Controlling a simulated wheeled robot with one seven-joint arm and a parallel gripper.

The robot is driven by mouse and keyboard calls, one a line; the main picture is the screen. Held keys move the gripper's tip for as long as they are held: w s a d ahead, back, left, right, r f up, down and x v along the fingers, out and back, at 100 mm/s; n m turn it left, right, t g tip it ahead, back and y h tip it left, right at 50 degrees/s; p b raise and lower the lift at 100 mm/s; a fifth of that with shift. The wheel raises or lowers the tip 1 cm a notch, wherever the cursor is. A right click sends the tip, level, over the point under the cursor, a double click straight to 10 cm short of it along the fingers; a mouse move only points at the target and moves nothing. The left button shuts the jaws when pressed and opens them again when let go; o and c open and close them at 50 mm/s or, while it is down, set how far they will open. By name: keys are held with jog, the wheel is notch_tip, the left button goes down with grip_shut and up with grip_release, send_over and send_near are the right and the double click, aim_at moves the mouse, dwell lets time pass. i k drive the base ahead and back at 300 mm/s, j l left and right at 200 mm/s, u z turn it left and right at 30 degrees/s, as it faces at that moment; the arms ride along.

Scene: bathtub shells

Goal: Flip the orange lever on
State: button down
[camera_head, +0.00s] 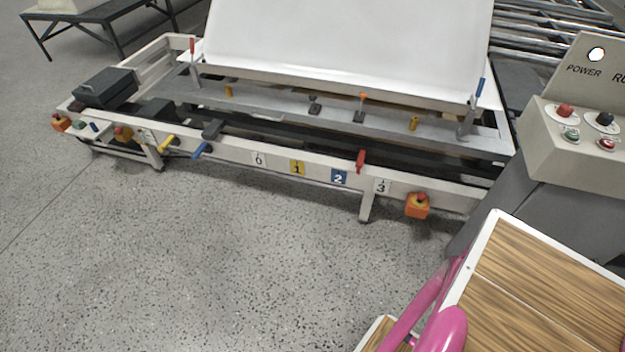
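A small lever with an orange tip (363,97) stands on the grey inner beam of the machine, right of the middle. Its dark lower part leans slightly to the left below the tip. I cannot tell from here which position counts as on. A similar small dark lever (315,107) is to its left on the same beam. My gripper is not in view. Pink curved parts, probably of my arm, show at the bottom right, well away from the orange-tipped lever.
The white front rail (275,163) carries yellow, blue and red levers and number labels. A red lever (361,160) and an orange stop-button box (417,205) are on its right part. A control console (575,130) and a wood-topped surface (540,275) bound the right. The speckled floor in front is clear.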

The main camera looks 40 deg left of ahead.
aim_at(362, 95)
jog(key=u, duration=1.5)
